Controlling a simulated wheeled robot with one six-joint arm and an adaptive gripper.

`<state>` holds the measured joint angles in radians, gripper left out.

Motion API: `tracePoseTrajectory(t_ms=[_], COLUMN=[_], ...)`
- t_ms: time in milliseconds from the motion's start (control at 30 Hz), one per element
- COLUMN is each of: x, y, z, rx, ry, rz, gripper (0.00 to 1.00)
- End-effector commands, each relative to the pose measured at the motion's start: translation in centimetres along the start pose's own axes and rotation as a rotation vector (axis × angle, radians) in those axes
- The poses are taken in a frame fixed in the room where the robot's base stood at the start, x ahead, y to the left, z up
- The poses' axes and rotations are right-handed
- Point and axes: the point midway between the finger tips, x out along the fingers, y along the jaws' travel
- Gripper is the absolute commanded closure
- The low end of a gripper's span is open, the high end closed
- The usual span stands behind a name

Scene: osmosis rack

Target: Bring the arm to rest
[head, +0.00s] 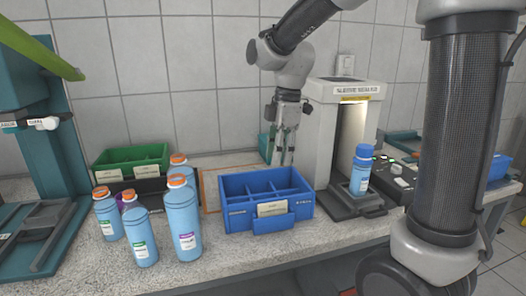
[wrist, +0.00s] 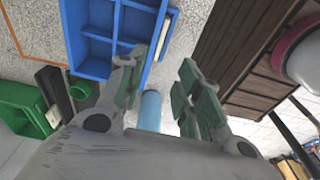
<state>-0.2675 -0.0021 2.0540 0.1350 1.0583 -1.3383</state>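My gripper (head: 282,162) hangs fingers-down in the head view, behind the blue divided tray (head: 236,186) and left of the white station (head: 324,130). In the wrist view my gripper (wrist: 158,78) has its two fingers apart, with nothing clasped between them. A light blue object (wrist: 150,110) shows in the gap there, partly hidden by the gripper body; I cannot tell how far off it is. The blue tray (wrist: 95,52) lies at the top of that view. My arm is bent and comes down from the upper right of the head view.
Several blue bottles with orange or purple caps (head: 182,220) stand front left. A green bin (head: 130,153) is behind them. A blue-capped bottle (head: 361,172) stands upright in the station. A teal stand (head: 58,150) is at far left. The counter in front of the tray is clear.

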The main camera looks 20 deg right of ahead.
Motion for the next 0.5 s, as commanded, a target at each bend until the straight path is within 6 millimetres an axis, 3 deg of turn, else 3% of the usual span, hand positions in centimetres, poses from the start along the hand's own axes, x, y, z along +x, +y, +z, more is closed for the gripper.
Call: tracePoseTrajectory(t_ms=[233,367,500], x=[0.0,1.1,1.0], y=[0.1,-0.9,-3.8], z=[0.0,0.8,2.9], rx=[0.143,0.396,0.718], ry=[0.000,-0.024,-0.042], rz=[0.004,-0.009,0.017], gripper=[0.66,0.66,0.66])
